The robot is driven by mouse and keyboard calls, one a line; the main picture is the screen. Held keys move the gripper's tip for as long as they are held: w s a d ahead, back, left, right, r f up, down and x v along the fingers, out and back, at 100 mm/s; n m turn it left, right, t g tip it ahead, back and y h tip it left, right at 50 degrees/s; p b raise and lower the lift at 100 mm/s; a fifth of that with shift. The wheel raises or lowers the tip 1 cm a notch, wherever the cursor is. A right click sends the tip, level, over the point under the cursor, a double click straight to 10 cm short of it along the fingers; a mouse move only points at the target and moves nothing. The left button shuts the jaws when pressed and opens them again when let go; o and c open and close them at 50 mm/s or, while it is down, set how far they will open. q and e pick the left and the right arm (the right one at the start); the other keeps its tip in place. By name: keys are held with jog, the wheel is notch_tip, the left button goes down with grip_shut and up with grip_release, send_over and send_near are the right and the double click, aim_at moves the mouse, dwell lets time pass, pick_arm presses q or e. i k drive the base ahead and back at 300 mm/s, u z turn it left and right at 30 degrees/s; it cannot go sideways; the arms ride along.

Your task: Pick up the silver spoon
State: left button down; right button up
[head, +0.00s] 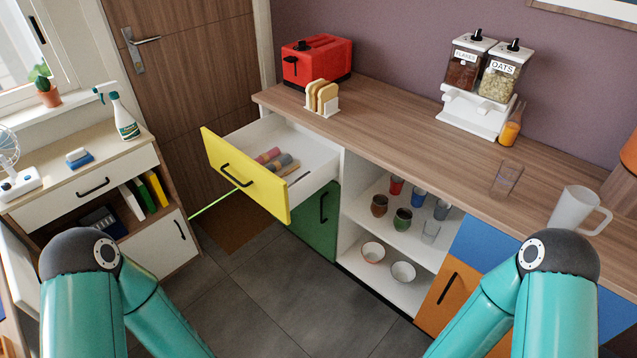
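I cannot make out a silver spoon for certain. The yellow-fronted drawer (243,176) stands pulled open under the counter. Inside it lie several small rolled items in red, grey and tan, and a thin dark item (298,178) near its right side, too small to identify. Both my teal arms show at the bottom left and bottom right, bent at the elbow. Both grippers are out of the picture, so their state is hidden.
A red toaster (317,61), toast rack (322,98), cereal dispenser (480,85), empty glass (507,178) and white jug (578,209) stand on the counter (400,135). Open shelves below hold cups and bowls. A low cabinet (95,185) stands left.

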aim_at(308, 173)
jog(key=k, duration=0.7)
jog(key=u, duration=0.3)
jog(key=i, duration=2.25)
